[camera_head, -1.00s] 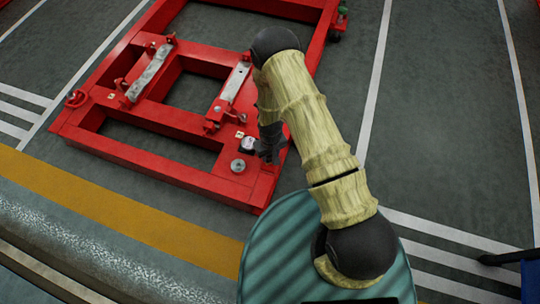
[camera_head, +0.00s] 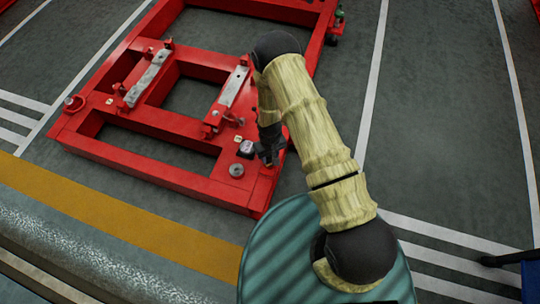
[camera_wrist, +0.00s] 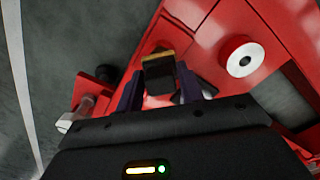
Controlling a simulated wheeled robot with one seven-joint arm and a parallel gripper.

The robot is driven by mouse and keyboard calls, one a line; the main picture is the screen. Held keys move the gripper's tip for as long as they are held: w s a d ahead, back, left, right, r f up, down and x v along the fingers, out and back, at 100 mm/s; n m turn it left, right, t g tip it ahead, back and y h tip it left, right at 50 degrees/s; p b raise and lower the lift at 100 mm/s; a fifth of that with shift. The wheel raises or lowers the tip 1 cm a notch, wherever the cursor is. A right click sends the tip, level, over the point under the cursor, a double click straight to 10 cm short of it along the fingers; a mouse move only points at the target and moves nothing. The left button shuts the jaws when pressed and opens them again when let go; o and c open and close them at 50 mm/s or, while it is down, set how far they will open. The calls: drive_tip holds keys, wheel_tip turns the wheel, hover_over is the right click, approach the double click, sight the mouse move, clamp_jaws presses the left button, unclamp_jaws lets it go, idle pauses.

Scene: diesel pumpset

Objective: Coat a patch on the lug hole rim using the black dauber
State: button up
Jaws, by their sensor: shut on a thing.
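My gripper (camera_wrist: 160,92) is shut on a black block with a yellow edge, which looks like the dauber (camera_wrist: 159,74). In the head view my gripper (camera_head: 268,158) is over the near right corner of the red frame (camera_head: 160,168). A pale round disc with a dark centre (camera_wrist: 242,60) lies on the red frame to the right of the held dauber in the wrist view. A similar grey disc (camera_head: 237,169) shows left of my gripper in the head view; it may be the lug hole rim. I cannot tell whether the dauber touches anything.
A small pale-topped container (camera_head: 246,149) stands on the frame close to my gripper's left. Grey metal bars (camera_head: 233,86) lie across red brackets further back. In the wrist view a red bracket with a metal pin (camera_wrist: 83,112) is at left. Open grey floor lies right of the frame.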

drive_tip(key=shift+w+d, duration=0.2)
drive_tip(key=shift+w, duration=0.25)
drive_tip(key=shift+r+p, duration=3.4)
drive_tip(key=shift+r, duration=0.7)
drive_tip(key=w+d+b, duration=0.3)
drive_tip(key=w+d, duration=0.1)
drive_tip(key=w, duration=0.7)
drive_tip(key=shift+b, duration=0.4)
